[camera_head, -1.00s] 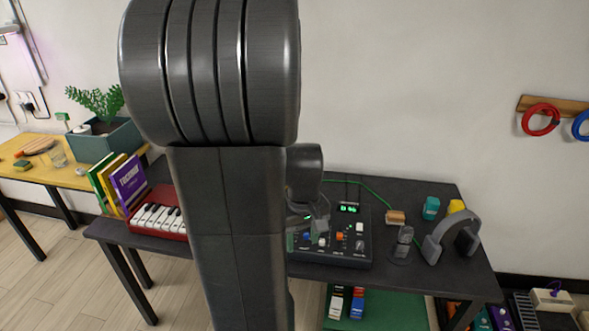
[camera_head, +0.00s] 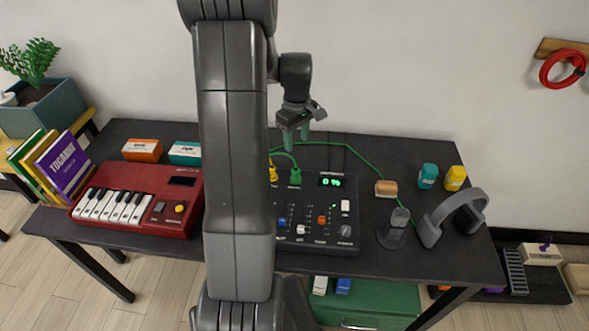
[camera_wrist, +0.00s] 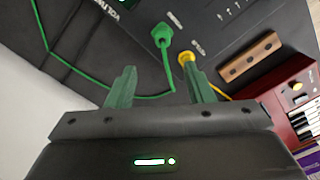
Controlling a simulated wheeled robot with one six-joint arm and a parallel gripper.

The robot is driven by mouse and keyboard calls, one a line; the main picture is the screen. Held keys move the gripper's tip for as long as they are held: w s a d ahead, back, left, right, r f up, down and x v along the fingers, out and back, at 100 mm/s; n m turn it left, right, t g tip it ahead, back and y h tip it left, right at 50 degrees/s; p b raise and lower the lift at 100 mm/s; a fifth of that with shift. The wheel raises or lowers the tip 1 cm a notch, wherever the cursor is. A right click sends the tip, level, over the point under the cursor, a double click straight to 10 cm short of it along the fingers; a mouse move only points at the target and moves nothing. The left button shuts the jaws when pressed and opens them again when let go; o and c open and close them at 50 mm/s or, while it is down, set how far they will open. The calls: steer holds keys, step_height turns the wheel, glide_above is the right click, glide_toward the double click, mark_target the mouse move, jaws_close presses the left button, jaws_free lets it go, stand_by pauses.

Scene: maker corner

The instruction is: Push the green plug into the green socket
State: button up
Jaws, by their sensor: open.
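The green plug (camera_head: 295,177) stands at the back edge of the dark console (camera_head: 345,235), with a green cable trailing from it. It also shows in the wrist view (camera_wrist: 162,36), just beyond and between my fingertips. The green socket is hidden under the plug, and I cannot tell how deep the plug sits. My gripper (camera_head: 293,137) is above and behind the plug, its green fingers apart and pointing down. In the wrist view my gripper (camera_wrist: 160,70) is open and empty, its fingers apart from the plug.
A yellow plug (camera_head: 273,172) stands close left of the green one; in the wrist view it is near my right finger (camera_wrist: 186,58). A red keyboard (camera_head: 140,197) is at left. A wooden block (camera_head: 386,189), microphone (camera_head: 395,230) and headphones (camera_head: 440,222) stand right.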

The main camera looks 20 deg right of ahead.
mark_target(295, 169)
step_height(295, 169, down, 9)
steer(key=shift+r+p, duration=0.2)
steer(key=shift+p, duration=0.25)
stand_by(0.3)
steer(key=shift+s+a+f+p, duration=0.1)
steer(key=shift+f+p, duration=0.3)
steer(key=shift+f, duration=0.9)
steer(key=shift+s+a+f+p, duration=0.1)
steer(key=shift+f+p, duration=0.3)
steer(key=shift+f, duration=0.85)
jaws_close()
steer(key=shift+w+r, duration=0.1)
step_height(295, 169, up, 10)
steer(key=shift+f+b, duration=0.1)
steer(key=shift+b, duration=0.75)
